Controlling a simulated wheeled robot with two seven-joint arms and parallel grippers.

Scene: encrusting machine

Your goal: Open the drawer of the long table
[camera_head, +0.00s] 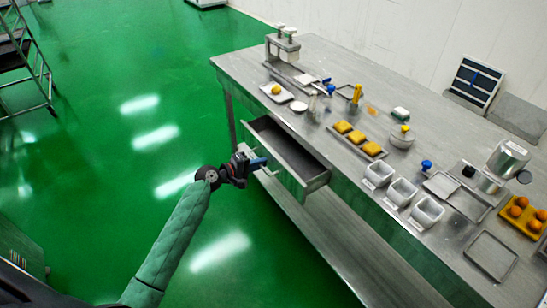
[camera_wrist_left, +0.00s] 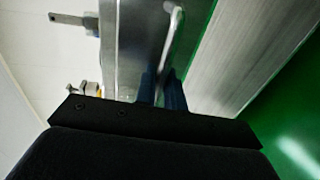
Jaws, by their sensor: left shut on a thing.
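The long steel table (camera_head: 340,85) runs from the upper left to the lower right in the head view. Its drawer (camera_head: 290,152) is pulled out, with its empty-looking inside showing. My left gripper (camera_head: 262,163) is at the drawer's front, shut on the drawer handle (camera_head: 268,171). In the left wrist view the light metal handle (camera_wrist_left: 172,40) runs down to the blue-tipped fingers (camera_wrist_left: 165,92), and the dark gripper body hides the lower part. My right gripper is not in view.
On the table top are yellow blocks on a tray (camera_head: 358,140), white tubs (camera_head: 403,190), an orange tray (camera_head: 522,215) and a metal container (camera_head: 508,158). A lower shelf (camera_head: 340,250) runs under the table. Green floor is clear on the left; a rack (camera_head: 25,60) stands at far left.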

